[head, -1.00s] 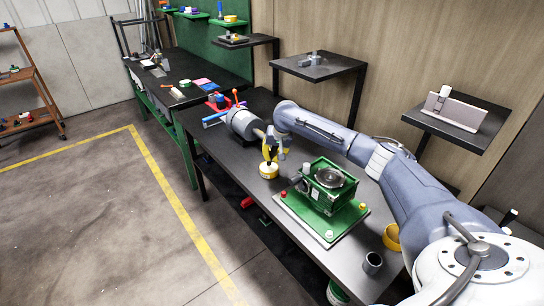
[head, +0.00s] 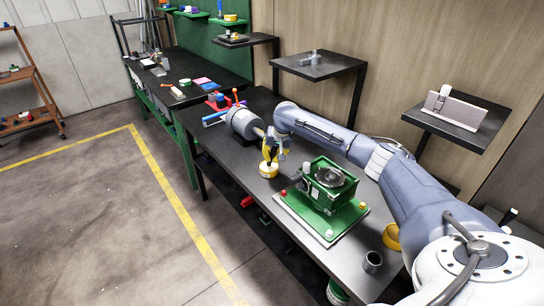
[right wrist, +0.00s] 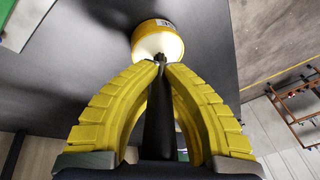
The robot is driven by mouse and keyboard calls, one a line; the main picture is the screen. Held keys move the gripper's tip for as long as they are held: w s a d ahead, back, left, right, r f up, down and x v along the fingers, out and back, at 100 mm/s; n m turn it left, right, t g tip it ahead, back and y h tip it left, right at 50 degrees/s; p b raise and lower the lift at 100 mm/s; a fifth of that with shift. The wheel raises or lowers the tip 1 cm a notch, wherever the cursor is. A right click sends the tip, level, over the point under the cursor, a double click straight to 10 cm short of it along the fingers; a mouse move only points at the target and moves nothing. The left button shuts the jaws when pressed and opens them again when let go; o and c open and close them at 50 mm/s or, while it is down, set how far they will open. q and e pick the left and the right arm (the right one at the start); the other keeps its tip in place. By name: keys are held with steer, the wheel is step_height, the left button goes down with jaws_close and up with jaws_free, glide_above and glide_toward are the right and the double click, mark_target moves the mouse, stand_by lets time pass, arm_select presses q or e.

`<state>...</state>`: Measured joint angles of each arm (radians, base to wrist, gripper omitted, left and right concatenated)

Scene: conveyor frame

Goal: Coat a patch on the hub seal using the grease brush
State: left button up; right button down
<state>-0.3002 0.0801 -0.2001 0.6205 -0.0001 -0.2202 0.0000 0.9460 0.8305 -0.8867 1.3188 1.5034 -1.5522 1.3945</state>
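My right gripper (head: 269,147) is above a yellow tub (head: 268,170) on the dark bench. In the right wrist view its yellow fingers (right wrist: 160,68) close around a dark, slim handle, which I take for the grease brush (right wrist: 159,118). The brush's far end meets the tub (right wrist: 157,40), which has a pale face; whether the bristles are inside cannot be told. The green hub fixture (head: 319,196) stands on a green-edged plate to the right, with a round grey metal hub (head: 331,178) on top. The seal itself is too small to tell. My left gripper is out of view.
A grey cylinder (head: 241,122) and red and blue parts (head: 220,104) lie behind the gripper. A grey cup (head: 372,261) and a yellow ring (head: 391,237) sit at the near right. Small red, white and yellow knobs stand on the fixture's plate.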

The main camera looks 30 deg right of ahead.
steer(key=shift+f, duration=0.3)
stand_by(0.6)
steer(key=shift+r, duration=3.5)
